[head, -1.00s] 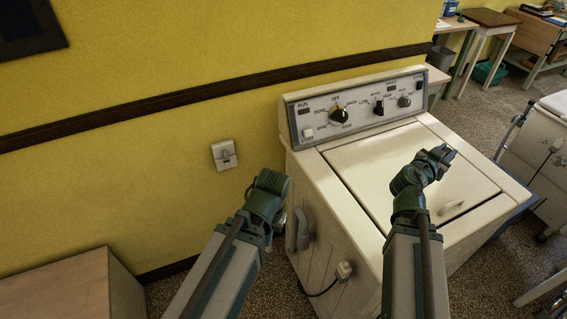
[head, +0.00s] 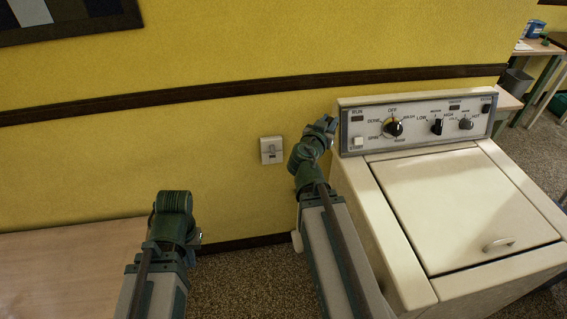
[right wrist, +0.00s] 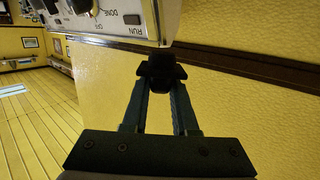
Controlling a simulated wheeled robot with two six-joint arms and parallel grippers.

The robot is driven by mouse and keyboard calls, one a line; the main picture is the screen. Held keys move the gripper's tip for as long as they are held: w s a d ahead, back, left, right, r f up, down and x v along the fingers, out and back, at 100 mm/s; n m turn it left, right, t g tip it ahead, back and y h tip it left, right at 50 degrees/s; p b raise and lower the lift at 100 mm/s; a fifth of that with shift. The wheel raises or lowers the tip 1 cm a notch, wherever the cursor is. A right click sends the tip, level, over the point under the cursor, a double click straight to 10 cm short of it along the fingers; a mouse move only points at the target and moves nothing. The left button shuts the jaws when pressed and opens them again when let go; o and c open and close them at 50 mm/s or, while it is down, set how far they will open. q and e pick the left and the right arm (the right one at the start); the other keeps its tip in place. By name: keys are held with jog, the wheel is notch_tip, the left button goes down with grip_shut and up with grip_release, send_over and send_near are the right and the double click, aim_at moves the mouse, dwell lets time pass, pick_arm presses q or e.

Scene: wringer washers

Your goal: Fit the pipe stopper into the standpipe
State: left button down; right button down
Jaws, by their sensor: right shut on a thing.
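My right gripper (head: 326,124) is raised beside the left end of the washer's control panel, in front of the yellow wall. In the right wrist view its fingers (right wrist: 160,82) are closed on a small dark piece (right wrist: 160,68), which looks like the pipe stopper; its shape is hard to make out. My left gripper (head: 173,203) is at lower left, in front of the wooden top; its fingertips are hidden. I cannot make out the standpipe. A pale piece (head: 297,240) shows beside my right forearm, too partly hidden to name.
The cream washer (head: 465,205) with its lid closed stands at the right. A wall switch (head: 271,150) is left of my right gripper. A bare wooden top (head: 60,265) is at lower left. Speckled floor (head: 245,275) shows between it and the washer.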

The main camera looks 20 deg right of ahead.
jog(key=w+f+b, duration=0.3)
jog(key=f+b, duration=0.6)
jog(key=w+f+m+g+h+b, duration=0.1)
jog(key=w+f+b, duration=0.3)
jog(key=f+b, duration=0.5)
jog(key=w+f+m+g+b, duration=0.1)
jog(key=w+f+b, duration=0.3)
jog(key=f+b, duration=0.6)
jog(key=shift+w+h, duration=0.15)
jog(key=shift+h, duration=0.25)
jog(key=shift+f, duration=0.15)
notch_tip(320, 180, down, 6)
jog(key=b, duration=0.6)
jog(key=shift+f+b, duration=1.1)
dwell(1.8)
jog(key=shift+f, duration=0.15)
dwell(0.7)
